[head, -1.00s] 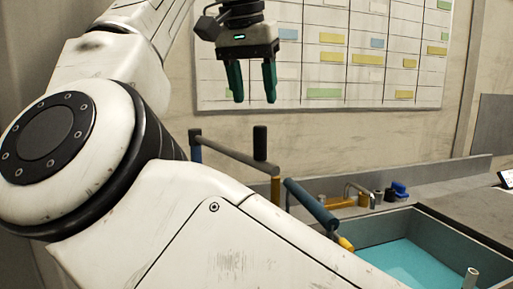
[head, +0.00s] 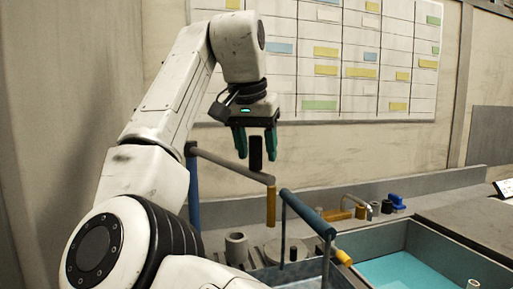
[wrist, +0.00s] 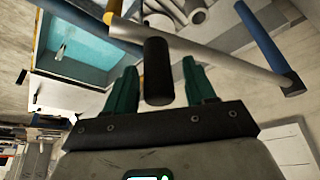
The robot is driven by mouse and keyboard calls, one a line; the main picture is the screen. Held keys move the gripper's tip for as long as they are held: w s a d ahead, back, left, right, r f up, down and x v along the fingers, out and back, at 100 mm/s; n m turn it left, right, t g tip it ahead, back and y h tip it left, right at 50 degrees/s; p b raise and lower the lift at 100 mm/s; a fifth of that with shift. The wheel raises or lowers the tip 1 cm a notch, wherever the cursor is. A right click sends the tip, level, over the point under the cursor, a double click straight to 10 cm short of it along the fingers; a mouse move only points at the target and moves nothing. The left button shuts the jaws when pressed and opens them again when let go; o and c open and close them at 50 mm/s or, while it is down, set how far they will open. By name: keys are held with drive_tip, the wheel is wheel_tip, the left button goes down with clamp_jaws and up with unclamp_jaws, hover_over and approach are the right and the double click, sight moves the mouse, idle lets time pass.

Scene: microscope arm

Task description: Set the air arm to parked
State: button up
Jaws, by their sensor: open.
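A grey swing arm (head: 232,166), which I take to be the air arm, reaches right from a blue post (head: 192,195). A black upright handle (head: 255,158) stands on it, and a yellow piece (head: 271,206) hangs from its far end. My gripper (head: 255,156) is open, with its green fingers pointing down on either side of the handle in the picture. In the wrist view the handle (wrist: 158,72) shows between the two fingers (wrist: 158,90), with gaps at both sides. The grey bar (wrist: 225,58) and blue post (wrist: 265,45) lie beyond. I see no parked mark.
A blue tube (head: 307,214) on thin posts stands right of the swing arm. A grey bin with a teal floor (head: 400,268) is at the lower right. Small fittings (head: 362,207) line the back of the counter. A wall chart (head: 385,50) hangs behind.

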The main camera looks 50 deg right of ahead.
clamp_jaws()
idle(0.4)
drive_tip(key=shift+a, duration=0.1)
